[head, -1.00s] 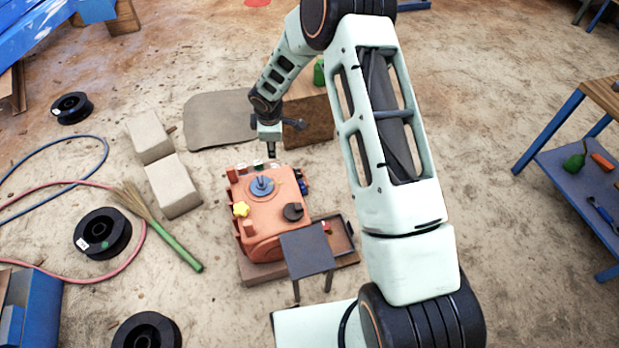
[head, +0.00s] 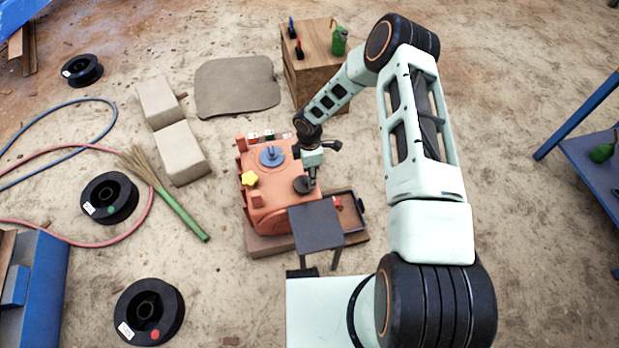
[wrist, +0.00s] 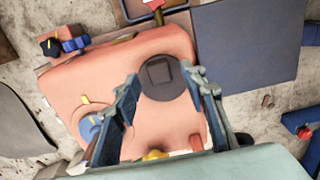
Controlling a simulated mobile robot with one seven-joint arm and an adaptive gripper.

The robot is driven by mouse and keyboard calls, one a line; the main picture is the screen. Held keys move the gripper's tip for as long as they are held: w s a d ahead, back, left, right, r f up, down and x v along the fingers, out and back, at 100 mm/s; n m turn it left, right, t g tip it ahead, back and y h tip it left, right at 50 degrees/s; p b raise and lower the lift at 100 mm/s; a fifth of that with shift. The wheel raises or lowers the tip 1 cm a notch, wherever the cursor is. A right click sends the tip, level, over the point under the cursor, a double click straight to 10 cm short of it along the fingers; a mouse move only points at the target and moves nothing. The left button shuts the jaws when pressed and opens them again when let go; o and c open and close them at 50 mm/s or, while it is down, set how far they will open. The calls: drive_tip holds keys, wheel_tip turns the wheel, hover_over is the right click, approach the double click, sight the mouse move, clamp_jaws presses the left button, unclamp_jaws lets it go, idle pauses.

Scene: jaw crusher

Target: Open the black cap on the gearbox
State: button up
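The orange gearbox (head: 262,208) sits on a low base in the middle of the head view. Its round black cap (head: 303,185) is on top near the right front corner, and it also shows in the wrist view (wrist: 161,79) as a dark disc with a square raised centre. My gripper (head: 312,180) is over the cap's side of the gearbox. In the wrist view my gripper (wrist: 168,84) is open, with one finger on each side of the cap and nothing held. Whether the fingers touch the cap or hover above it, I cannot tell.
The gearbox also carries a yellow star knob (head: 249,179) and a blue-grey round fitting (head: 271,156). A small dark table (head: 316,222) and a tray (head: 347,211) stand close in front. A wooden block (head: 314,62) stands behind.

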drive_tip(key=shift+f, duration=0.9)
drive_tip(key=shift+c, duration=0.3)
clamp_jaws()
